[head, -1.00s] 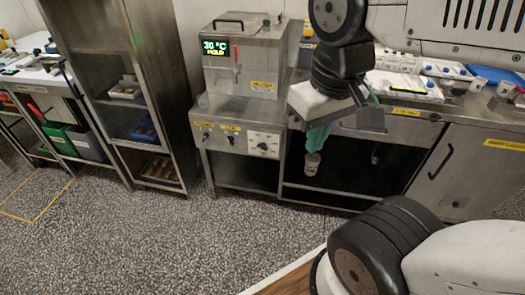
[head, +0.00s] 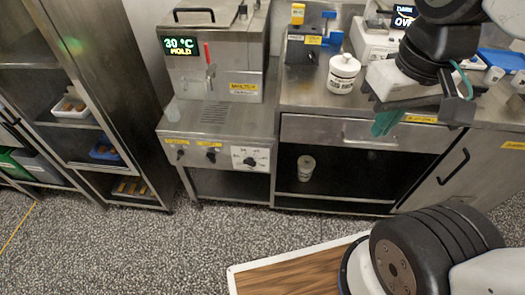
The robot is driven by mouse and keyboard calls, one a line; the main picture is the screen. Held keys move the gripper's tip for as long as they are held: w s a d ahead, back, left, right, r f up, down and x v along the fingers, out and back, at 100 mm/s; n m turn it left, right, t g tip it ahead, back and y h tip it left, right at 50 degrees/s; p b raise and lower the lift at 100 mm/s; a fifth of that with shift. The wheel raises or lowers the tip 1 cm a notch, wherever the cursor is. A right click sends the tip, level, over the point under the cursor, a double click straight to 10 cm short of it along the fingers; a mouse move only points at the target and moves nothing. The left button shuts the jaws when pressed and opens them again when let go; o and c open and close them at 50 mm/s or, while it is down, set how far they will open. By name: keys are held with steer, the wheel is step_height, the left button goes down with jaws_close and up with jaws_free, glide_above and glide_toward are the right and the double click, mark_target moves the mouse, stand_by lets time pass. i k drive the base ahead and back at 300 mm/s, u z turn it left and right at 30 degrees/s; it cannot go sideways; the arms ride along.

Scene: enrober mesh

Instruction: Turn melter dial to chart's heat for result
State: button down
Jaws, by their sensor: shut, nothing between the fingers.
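The steel melter (head: 212,50) stands left of centre. Its display (head: 181,46) reads "30 °C MOLD". On the white front plate of its base is a dark round dial (head: 249,161) with marks around it; its exact setting is too small to read. Two smaller dark knobs sit left of it, the nearer one (head: 211,155) under a yellow label. My gripper (head: 384,124) is at the right, in front of the counter drawer, apart from the dial. Its green fingers are shut and empty. No readable heat chart shows.
A lidded white jar (head: 343,73) stands on the steel counter (head: 305,98). A small screen (head: 404,18) behind shows partly hidden text, "DARK" and "OVER". A white cup (head: 306,168) is on the shelf below. A rack (head: 75,100) stands left; speckled floor before the melter is clear.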

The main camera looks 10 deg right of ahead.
mark_target(250, 162)
steer(key=u, duration=0.25)
steer(key=i, duration=0.95)
steer(key=u, duration=0.1)
steer(key=k, duration=0.5)
steer(key=z, duration=0.35)
steer(key=i, duration=0.1)
steer(key=z, duration=0.2)
